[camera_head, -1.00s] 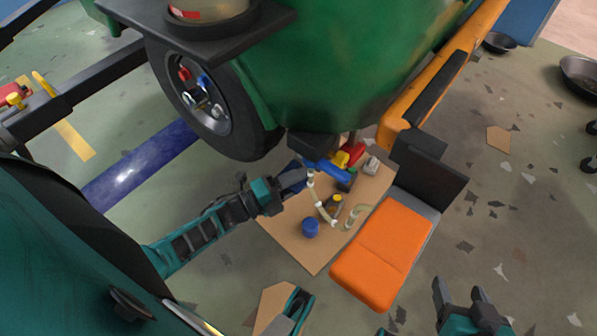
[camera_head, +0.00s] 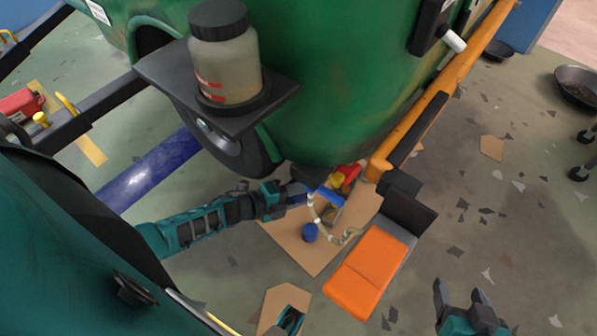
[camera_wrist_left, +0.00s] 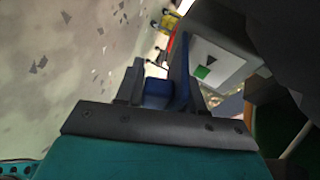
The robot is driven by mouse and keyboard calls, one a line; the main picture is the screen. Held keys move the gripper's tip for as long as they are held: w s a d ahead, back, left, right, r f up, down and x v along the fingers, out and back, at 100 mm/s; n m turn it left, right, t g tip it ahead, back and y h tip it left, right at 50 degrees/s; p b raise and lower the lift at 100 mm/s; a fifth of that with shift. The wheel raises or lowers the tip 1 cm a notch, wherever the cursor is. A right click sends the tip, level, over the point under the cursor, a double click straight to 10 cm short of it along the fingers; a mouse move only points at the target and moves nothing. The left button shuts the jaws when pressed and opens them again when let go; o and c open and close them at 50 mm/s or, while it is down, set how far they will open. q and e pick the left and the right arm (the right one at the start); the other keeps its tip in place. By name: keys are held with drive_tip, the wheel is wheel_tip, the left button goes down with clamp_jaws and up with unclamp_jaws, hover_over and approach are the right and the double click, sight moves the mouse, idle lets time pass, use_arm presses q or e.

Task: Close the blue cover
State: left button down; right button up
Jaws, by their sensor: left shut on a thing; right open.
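The blue cover (camera_head: 330,197) shows in the head view under the green body, above the cardboard. My left gripper (camera_head: 297,191) reaches in from the left and is shut on its near left part. In the left wrist view, blue plastic (camera_wrist_left: 158,92) sits between the fingers of my left gripper (camera_wrist_left: 155,85), with a blue strip rising at the right finger. The head view shows the cover's far side partly hidden by the green body. My right gripper (camera_head: 462,293) is open and empty at the lower right, away from the cover.
The green rickshaw body (camera_head: 340,90) overhangs my left gripper, with a wheel and a bottle (camera_head: 224,70) on a black shelf. A round blue cap (camera_head: 309,232) stands on the cardboard (camera_head: 290,245). An orange pad (camera_head: 367,268) lies to the right.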

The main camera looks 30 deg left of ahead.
use_arm(q)
drive_tip(key=shift+s+f, duration=0.15)
drive_tip(key=shift+f, duration=0.05)
use_arm(e)
drive_tip(key=shift+d+f, duration=0.1)
drive_tip(key=shift+f, duration=0.1)
use_arm(q)
drive_tip(key=c, duration=0.9)
unclamp_jaws()
drive_tip(key=shift+r, duration=0.15)
use_arm(e)
drive_tip(key=shift+r, duration=0.15)
use_arm(q)
drive_tip(key=shift+s+a+r, duration=0.15)
drive_tip(key=shift+s+a, duration=0.1)
drive_tip(key=p+v, duration=0.2)
drive_tip(key=v, duration=1)
drive_tip(key=shift+p, duration=0.35)
use_arm(e)
drive_tip(key=shift+s+d+r, duration=0.35)
drive_tip(key=shift+d+r, duration=0.1)
drive_tip(key=shift+d, duration=0.05)
use_arm(q)
drive_tip(key=shift+s, duration=0.1)
